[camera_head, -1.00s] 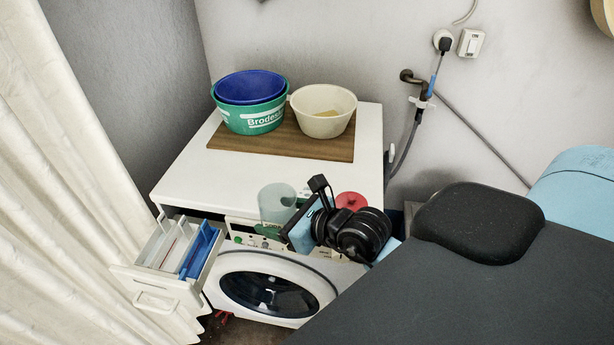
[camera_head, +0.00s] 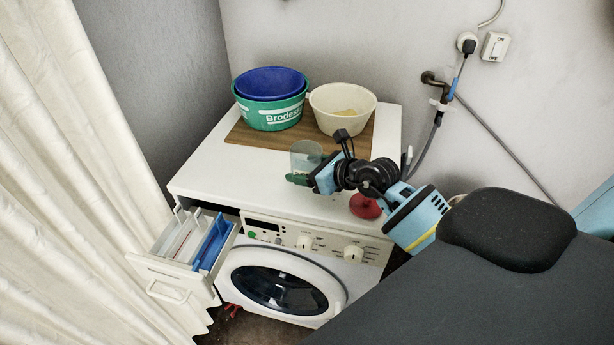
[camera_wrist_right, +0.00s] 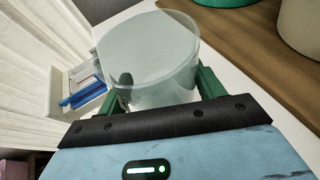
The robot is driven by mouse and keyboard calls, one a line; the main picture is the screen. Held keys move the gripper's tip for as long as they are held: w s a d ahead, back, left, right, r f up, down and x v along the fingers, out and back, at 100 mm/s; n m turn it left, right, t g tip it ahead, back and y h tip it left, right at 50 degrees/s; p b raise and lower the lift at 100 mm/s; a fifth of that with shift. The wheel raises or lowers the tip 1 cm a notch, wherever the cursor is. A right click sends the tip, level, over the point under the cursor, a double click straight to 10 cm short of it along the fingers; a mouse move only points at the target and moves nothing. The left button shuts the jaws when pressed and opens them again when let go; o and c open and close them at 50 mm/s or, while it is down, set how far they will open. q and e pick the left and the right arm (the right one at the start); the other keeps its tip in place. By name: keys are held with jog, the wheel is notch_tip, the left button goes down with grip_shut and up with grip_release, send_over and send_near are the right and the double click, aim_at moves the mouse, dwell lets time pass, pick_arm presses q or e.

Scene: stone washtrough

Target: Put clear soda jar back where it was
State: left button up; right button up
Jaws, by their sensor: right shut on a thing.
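The clear soda jar (camera_head: 306,154) is a see-through cylinder over the front part of the washing machine's white top (camera_head: 235,173). I cannot tell whether its base touches that top. My right gripper (camera_head: 299,179) is shut on the jar, with green fingers on either side of it. The right wrist view shows the jar (camera_wrist_right: 150,65) upright between the fingers, its round top clear and its lower part partly hidden by the gripper. A red round lid-like thing (camera_head: 365,207) lies on the top near the front edge, below my wrist. My left gripper is not in view.
A brown board (camera_head: 262,138) at the back bears a blue bowl (camera_head: 270,82) inside a green tub (camera_head: 274,117) and a cream bowl (camera_head: 342,112). The detergent drawer (camera_head: 180,258) is pulled out at front left. The left part of the top is clear.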

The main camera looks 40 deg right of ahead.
jog(key=shift+w+d, duration=0.4)
jog(key=shift+f, duration=0.1)
jog(key=shift+f, duration=1.65)
jog(key=shift+f, duration=0.2)
jog(key=o, duration=1.1)
jog(key=shift+r, duration=0.1)
